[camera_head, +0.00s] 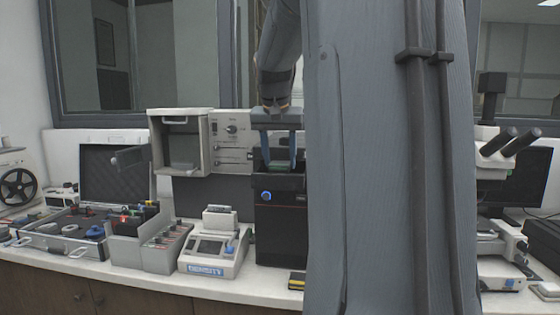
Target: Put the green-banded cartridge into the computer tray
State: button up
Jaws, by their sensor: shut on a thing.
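My gripper (279,158) hangs down from my arm, with its two blue-grey fingers shut on a dark cartridge that shows a green band (279,165). The cartridge is between the fingertips, at the top of a tall black computer unit (281,225) with a blue knob on its front. Its lower part is hidden at the unit's top edge. I cannot tell whether it is inside the tray there or just above it, and the tray itself is not clearly visible.
My grey column hides much of the right side. A white DENSITY device (212,250) and grey boxes (165,248) stand left of the unit. An open case (75,232) is farther left. An open beige cabinet (180,140) is behind. A microscope (495,160) stands at right.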

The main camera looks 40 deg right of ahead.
jog(key=shift+f, duration=0.6)
jog(key=shift+f, duration=0.35)
jog(key=shift+f, duration=0.25)
jog(key=o, duration=1.1)
